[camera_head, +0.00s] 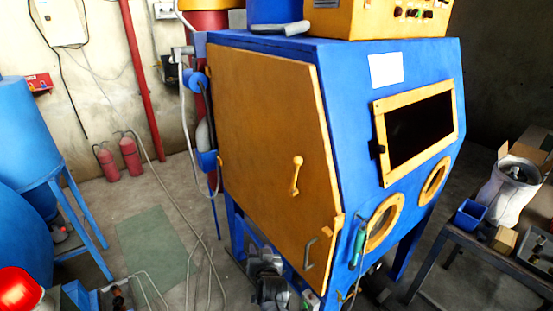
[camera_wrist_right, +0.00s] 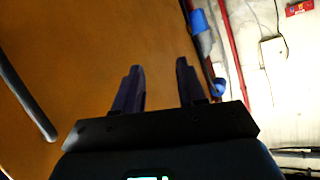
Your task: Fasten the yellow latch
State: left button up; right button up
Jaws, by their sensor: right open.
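The yellow latch (camera_head: 296,175) is a small lever with a round knob on the orange side door (camera_head: 262,120) of the blue blasting cabinet (camera_head: 345,100). It hangs slightly tilted, knob end up. A dark bar handle (camera_head: 309,252) sits lower on the door; a dark bar also shows at the left in the wrist view (camera_wrist_right: 28,105). My right gripper (camera_head: 264,258) is low beside the door, left of the handle and below the latch. In the wrist view its two dark fingers (camera_wrist_right: 159,66) are apart and empty, with the door behind. My left gripper is not seen.
A table (camera_head: 480,243) with a white bucket and small boxes stands at the right. A blue tank (camera_head: 25,130) on a stand is at the left. Two red extinguishers (camera_head: 131,156) stand by the wall. Hoses lie on the floor left of the cabinet.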

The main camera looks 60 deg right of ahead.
jog(key=w+d+r+m+g+h+p, duration=0.1)
jog(key=d+r+m+g+h+p, duration=0.35)
jog(key=r, duration=0.65)
jog(key=m+g+h+p, duration=0.4)
jog(key=m+g+p, duration=0.1)
jog(key=g+p, duration=0.15)
send_near(295, 178)
jog(key=w+f, duration=0.2)
notch_tip(295, 178, up, 5)
jog(key=a+g+p, duration=0.2)
jog(key=p, duration=0.1)
pick_arm(q)
notch_tip(295, 178, up, 20)
jog(key=p, duration=0.3)
jog(key=shift+a+r+p, duration=0.15)
jog(key=shift+p, duration=0.25)
pick_arm(e)
jog(key=shift+m, duration=0.45)
jog(key=shift+s+d, duration=0.35)
jog(key=shift+d, duration=1.35)
jog(key=shift+s+d, duration=0.4)
jog(key=shift+d, duration=1.25)
jog(key=shift+s+d, duration=0.35)
jog(key=shift+d, duration=1.35)
pick_arm(q)
jog(key=shift+w, duration=0.1)
jog(key=shift+a, duration=0.15)
pick_arm(e)
grip_shut()
